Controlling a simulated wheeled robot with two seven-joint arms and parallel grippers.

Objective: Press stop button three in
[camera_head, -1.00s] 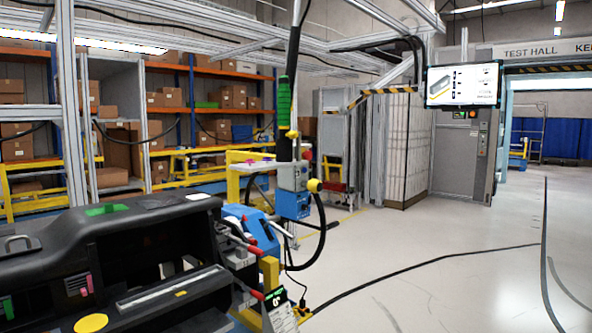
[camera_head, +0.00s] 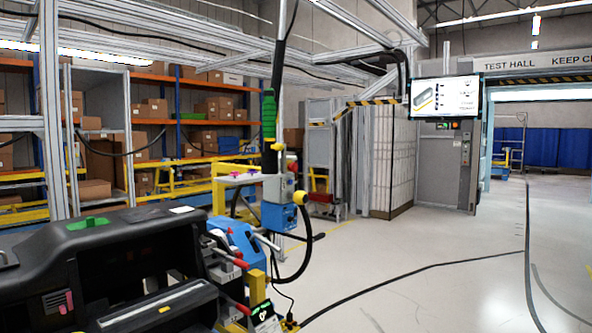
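No button marked as number three can be made out. A grey control box (camera_head: 277,187) with a small red spot (camera_head: 293,167) sits on the fixture stand, above a blue box (camera_head: 278,217). A yellow round knob (camera_head: 300,197) sticks out at the right of these boxes. A grey cabinet (camera_head: 437,172) at the back right carries a narrow panel (camera_head: 465,150) with small controls, too small to read. Neither of my grippers is in view.
The black dashboard module (camera_head: 140,245) on its fixture fills the lower left. Red-tipped levers (camera_head: 235,262) stick out beside it. A cable (camera_head: 400,274) crosses the open floor (camera_head: 430,300) on the right. A screen (camera_head: 446,96) hangs before the cabinet. Shelves (camera_head: 200,115) stand behind.

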